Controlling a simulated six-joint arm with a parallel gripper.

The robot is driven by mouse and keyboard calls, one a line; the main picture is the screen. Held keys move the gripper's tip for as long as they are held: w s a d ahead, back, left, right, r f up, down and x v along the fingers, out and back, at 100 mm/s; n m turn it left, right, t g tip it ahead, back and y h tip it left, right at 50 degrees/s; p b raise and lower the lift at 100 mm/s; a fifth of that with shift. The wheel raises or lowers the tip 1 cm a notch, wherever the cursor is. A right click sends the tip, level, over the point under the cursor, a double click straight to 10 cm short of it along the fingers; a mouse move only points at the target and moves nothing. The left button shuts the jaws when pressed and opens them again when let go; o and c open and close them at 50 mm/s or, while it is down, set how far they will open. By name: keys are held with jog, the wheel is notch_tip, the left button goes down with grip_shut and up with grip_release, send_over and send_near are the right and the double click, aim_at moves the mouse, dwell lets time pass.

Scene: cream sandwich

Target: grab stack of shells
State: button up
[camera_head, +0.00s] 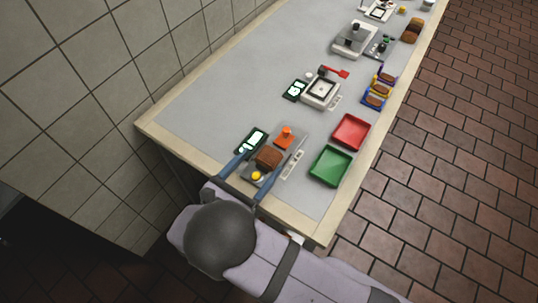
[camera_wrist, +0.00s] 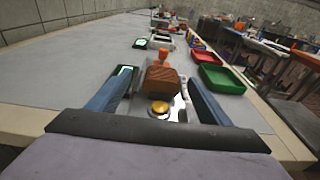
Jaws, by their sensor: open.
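The stack of shells appears as a brown block (camera_head: 268,157), which also shows in the wrist view (camera_wrist: 160,84). It sits on a grey station near the table's near end. My gripper (camera_head: 275,148) is open, with its two long blue fingers spread wide. In the wrist view my gripper (camera_wrist: 158,76) has one finger to each side of the brown block, with visible gaps. I cannot tell the fingers' exact height against it. Single shells cannot be made out.
An orange knob (camera_head: 286,135) stands just behind the block, and a yellow button (camera_head: 256,176) lies in front. A green tray (camera_head: 331,167) and a red tray (camera_head: 351,132) lie to the right. A white device (camera_head: 321,90) stands farther back. The left tabletop (camera_head: 205,105) is clear.

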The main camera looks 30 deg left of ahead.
aim_at(263, 163)
jog(key=shift+w+d+f+p, duration=0.15)
jog(key=shift+w+p, duration=0.3)
jog(key=shift+w, duration=0.3)
jog(key=shift+w+d+f+p, duration=0.1)
jog(key=shift+w+p, duration=0.35)
jog(key=shift+w, duration=0.3)
jog(key=shift+w+d+f+p, duration=0.15)
jog(key=shift+w+p, duration=0.3)
jog(key=shift+w, duration=0.3)
jog(key=shift+w+a+f, duration=0.15)
jog(key=shift+w, duration=0.15)
jog(key=c, duration=1.1)
